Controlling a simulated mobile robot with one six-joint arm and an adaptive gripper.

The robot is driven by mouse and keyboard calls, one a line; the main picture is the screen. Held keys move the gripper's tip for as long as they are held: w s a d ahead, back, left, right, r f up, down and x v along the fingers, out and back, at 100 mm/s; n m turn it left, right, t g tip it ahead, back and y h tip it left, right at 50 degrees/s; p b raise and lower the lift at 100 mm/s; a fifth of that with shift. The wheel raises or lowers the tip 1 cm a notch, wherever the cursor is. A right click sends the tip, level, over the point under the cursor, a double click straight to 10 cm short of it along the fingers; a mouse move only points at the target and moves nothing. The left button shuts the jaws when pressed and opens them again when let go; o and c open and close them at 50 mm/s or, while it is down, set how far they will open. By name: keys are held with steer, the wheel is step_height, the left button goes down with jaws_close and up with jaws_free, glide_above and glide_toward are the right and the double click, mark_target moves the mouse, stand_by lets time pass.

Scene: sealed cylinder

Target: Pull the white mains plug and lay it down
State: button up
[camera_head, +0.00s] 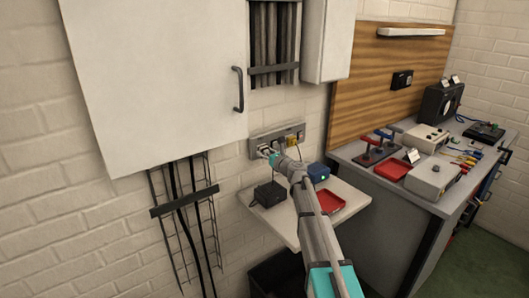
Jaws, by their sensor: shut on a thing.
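A grey socket strip (298,130) is fixed to the brick wall above a small white shelf. The white mains plug (263,150) is at the strip's left end, in or right at its socket; I cannot tell how deep it sits. My gripper (271,155) is at this plug, shut on it. The fingers are small here and partly hidden by my own arm, which reaches up from the lower right. A yellow plug (293,142) sits further right in the strip, with a dark grey plug between.
The white shelf (350,197) holds a black box (269,194), a blue box (319,172) and a red tray (331,202). A white cabinet door hangs at upper left, with black cables below it. A grey bench with instruments stands right.

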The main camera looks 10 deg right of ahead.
mark_target(267, 153)
jaws_close()
steer(key=shift+s+d, duration=0.1)
steer(key=shift+s, duration=0.05)
steer(key=shift+s+d, duration=0.4)
steer(key=shift+s, duration=0.2)
steer(key=shift+s+d, duration=0.15)
steer(key=shift+s, duration=0.15)
steer(key=shift+s+d, duration=0.15)
steer(key=shift+s, duration=0.2)
steer(key=shift+s+d, duration=0.2)
steer(key=shift+s, duration=0.1)
steer(key=shift+v, duration=1)
